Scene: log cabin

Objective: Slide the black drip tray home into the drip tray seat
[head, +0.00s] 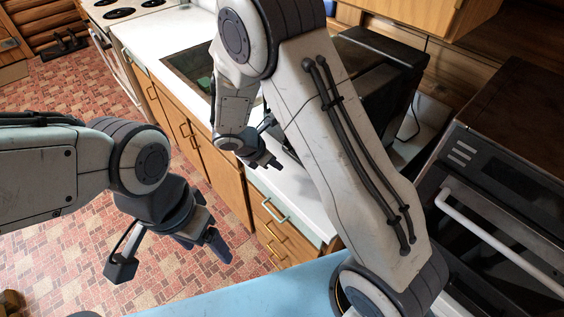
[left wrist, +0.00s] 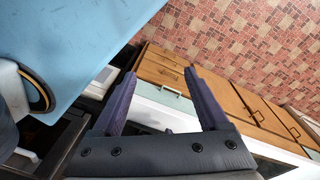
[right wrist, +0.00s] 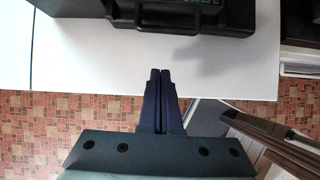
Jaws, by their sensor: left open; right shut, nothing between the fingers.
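A black appliance (head: 375,75) stands on the white counter in the head view, partly hidden behind my right arm. In the right wrist view a black tray front with a loop handle (right wrist: 185,18) shows at the top edge, low on the appliance. It looks like the drip tray; its seat is out of sight, and I cannot tell how far in it sits. My right gripper (right wrist: 160,72) is shut and empty, its fingertips short of the handle and apart from it. It also shows in the head view (head: 262,160). My left gripper (left wrist: 160,73) is open and empty, away over the floor.
The white counter (right wrist: 80,60) is clear in front of the appliance. A sink (head: 188,68) lies farther along it. A dark oven with a white handle (head: 490,230) stands at the right. A blue surface (head: 270,295) is at the bottom. Wooden drawers (head: 275,230) line the counter front.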

